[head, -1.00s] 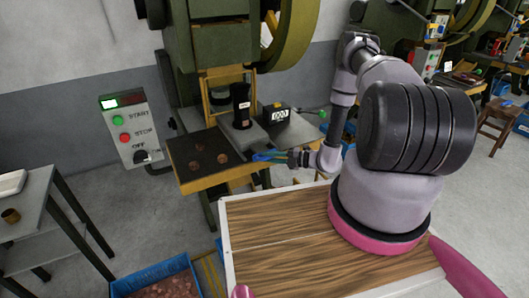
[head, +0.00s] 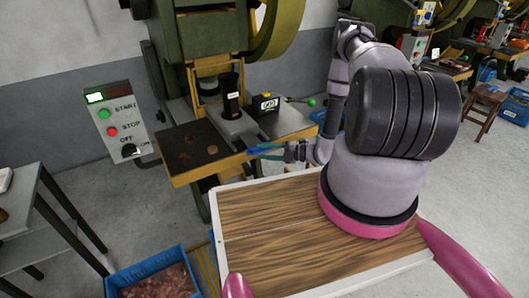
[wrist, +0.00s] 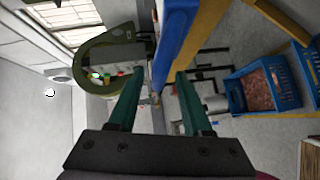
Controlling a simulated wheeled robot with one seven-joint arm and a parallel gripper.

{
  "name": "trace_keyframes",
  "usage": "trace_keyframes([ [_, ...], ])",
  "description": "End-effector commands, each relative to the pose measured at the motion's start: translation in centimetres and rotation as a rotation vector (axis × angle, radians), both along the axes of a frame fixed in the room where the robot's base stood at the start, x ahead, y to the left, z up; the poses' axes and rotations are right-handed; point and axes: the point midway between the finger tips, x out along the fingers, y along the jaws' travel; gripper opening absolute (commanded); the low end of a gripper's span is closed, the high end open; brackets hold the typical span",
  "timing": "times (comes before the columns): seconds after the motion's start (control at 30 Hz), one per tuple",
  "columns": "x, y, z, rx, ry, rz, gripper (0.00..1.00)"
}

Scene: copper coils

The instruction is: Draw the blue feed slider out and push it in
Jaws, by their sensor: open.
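The blue feed slider (head: 262,147) sticks out at the right front edge of the press table in the head view. In the wrist view it is a long blue bar (wrist: 180,35) running from the top edge down toward the space between my fingers. My gripper (head: 272,153) is at the slider, with its teal fingers close beside the blue part. In the wrist view my gripper (wrist: 159,76) has its two fingers spread apart. I cannot tell whether either finger touches the bar. The slider's inner end is hidden in the press.
The green press (head: 208,35) stands behind the dark plate (head: 190,145), which carries copper-coloured discs. A control box (head: 115,122) is at left. A blue crate (head: 152,272) of copper pieces is on the floor. A grey table (head: 28,215) is at far left.

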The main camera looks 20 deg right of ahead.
Motion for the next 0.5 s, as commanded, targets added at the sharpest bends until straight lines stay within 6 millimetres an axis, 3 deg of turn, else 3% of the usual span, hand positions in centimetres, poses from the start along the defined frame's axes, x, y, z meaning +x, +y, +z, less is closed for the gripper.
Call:
trace_keyframes([
  [0.5, -4.4, -7.9, 1.3, -0.001, 0.000, -0.004, 0.50],
])
